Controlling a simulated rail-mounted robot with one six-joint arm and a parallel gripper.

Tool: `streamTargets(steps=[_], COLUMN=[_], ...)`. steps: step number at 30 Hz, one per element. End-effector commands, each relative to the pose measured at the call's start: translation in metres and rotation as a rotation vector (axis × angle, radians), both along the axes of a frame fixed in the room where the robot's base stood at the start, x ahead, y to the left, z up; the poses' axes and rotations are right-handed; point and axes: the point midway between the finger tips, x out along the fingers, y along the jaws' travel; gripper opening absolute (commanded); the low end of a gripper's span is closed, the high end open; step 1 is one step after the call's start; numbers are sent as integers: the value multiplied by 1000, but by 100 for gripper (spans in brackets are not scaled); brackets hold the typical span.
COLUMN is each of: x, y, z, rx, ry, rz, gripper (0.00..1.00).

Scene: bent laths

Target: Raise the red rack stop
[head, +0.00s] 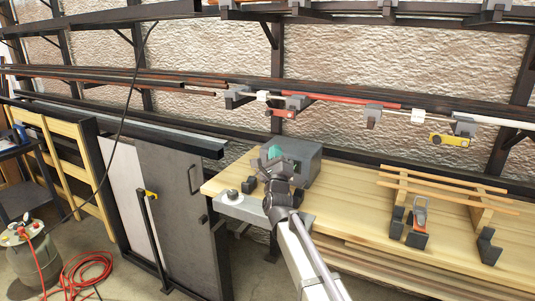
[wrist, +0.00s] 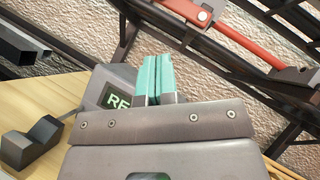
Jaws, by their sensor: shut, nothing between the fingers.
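My gripper (head: 272,155) is above the workbench, in front of a grey box. In the wrist view its two teal fingers (wrist: 158,75) are together, with nothing between them. A red block (head: 281,113) hangs under a grey bracket on the wall rack, behind and above my gripper, apart from it. I cannot tell which is the red rack stop. A red lath (head: 345,98) lies along the rack; a red bar (wrist: 245,38) also crosses the top right of the wrist view.
The grey box (head: 308,158) stands close behind my gripper; its green-lettered screen (wrist: 114,96) is partly hidden by the fingers. A yellow block (head: 449,140) hangs at the rack's right. Wooden rails (head: 445,180) and an orange-handled tool (head: 420,212) occupy the bench's right side.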

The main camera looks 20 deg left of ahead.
Motion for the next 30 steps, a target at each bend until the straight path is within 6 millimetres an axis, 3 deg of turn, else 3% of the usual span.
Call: streamTargets(steps=[1,4,17,30], x=[-2,-9,-6,51], y=[11,18,18,37], z=[-9,-2,7,58], rx=[76,168,179,177], ry=[-24,-53,-57,-58], rz=[24,53,55,55], gripper=[0,0,0,0])
